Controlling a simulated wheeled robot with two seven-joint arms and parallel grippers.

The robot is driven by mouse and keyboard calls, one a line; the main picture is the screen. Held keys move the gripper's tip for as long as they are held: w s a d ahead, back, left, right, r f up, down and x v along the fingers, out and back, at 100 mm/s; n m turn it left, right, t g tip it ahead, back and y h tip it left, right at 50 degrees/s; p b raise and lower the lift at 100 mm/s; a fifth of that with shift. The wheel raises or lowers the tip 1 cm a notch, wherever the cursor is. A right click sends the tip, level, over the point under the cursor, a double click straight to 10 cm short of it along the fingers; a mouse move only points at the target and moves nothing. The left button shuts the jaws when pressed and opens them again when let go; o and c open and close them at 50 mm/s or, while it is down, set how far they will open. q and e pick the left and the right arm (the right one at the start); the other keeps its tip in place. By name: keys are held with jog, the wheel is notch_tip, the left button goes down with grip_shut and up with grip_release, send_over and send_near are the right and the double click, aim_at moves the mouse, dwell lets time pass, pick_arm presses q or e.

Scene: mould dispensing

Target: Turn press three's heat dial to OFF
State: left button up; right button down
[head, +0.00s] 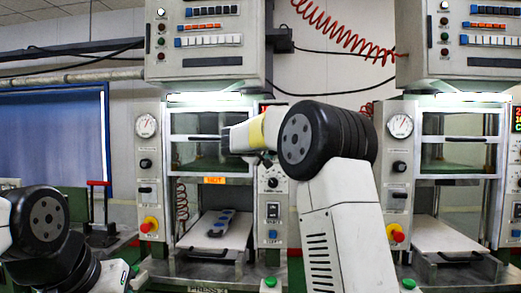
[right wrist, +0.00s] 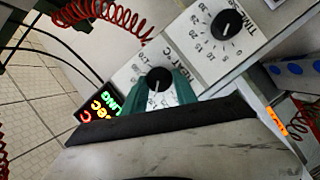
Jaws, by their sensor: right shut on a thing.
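Press three (head: 208,289) stands in the middle of the head view, with its name plate at the bottom. Its heat dial (right wrist: 158,79), a round black knob with a white pointer line, shows in the right wrist view beside the label HEAT C. My right gripper (right wrist: 161,92) has its green finger pads on either side of this knob and is shut on it. The pointer line runs toward the lower edge of the view. In the head view my right wrist hides the heat dial. My left arm is low at the left; its fingertips are not clear.
The timer dial (right wrist: 227,24) sits close beside the heat dial. A lit readout (right wrist: 98,107) is on the other side. An orange HOT sign (head: 214,180) glows on the press. Another press (head: 448,235) stands at right.

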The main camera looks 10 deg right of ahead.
jog(key=n+t+h, duration=0.1)
jog(key=n, duration=0.4)
jog(key=n+t+h, duration=0.1)
jog(key=n+t, duration=0.1)
jog(key=n, duration=0.3)
jog(key=shift+s+d+f, duration=0.1)
jog(key=shift+d, duration=0.1)
jog(key=shift+n+t, duration=0.3)
jog(key=c, duration=1)
grip_release()
jog(key=shift+o, duration=0.2)
jog(key=shift+f, duration=0.1)
